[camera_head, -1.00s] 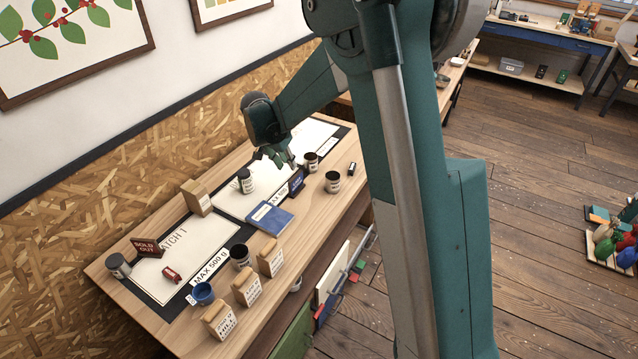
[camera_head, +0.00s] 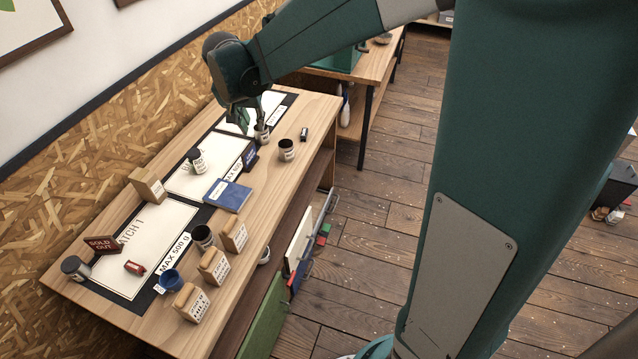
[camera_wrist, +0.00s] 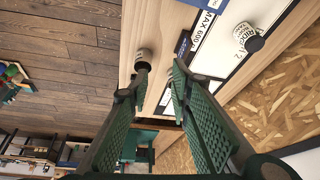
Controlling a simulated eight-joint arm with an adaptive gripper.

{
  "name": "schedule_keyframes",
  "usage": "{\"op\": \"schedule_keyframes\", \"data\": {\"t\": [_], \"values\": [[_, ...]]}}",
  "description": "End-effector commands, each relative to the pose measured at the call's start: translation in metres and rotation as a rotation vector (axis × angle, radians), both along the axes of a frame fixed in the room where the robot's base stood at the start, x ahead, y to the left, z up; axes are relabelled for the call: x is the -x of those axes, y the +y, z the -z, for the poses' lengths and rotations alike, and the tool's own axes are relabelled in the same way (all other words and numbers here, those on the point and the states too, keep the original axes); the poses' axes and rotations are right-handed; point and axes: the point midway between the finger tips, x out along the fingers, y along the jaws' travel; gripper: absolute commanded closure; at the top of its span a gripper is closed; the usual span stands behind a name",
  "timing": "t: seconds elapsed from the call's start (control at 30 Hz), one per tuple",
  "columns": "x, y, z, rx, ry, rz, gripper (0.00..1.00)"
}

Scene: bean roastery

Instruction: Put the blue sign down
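The small dark blue sign (camera_head: 250,156) stands on the worktable at the front edge of the middle mat, by the MAX 600 label. In the wrist view the blue sign (camera_wrist: 183,44) shows just beyond the right fingertip, apart from the fingers as far as I can tell. My gripper (camera_head: 244,119) is above the table behind the sign, next to a dark-topped tin. In the wrist view my gripper (camera_wrist: 160,68) has its two fingers apart, with nothing held between them.
The tin (camera_head: 262,134) is close to my fingers, and another tin (camera_head: 286,150) stands to its right. A blue book (camera_head: 227,195) lies left of the sign. A labelled jar (camera_head: 196,161) stands on the middle mat. A red SOLD OUT sign (camera_head: 103,245) is at the left.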

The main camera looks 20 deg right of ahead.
Motion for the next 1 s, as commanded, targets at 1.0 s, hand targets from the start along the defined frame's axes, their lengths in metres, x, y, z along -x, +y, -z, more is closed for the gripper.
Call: {"op": "schedule_keyframes", "data": {"t": [1.0], "values": [[0.186,-0.043,-0.072,0.015,-0.087,-0.293,0.78]]}}
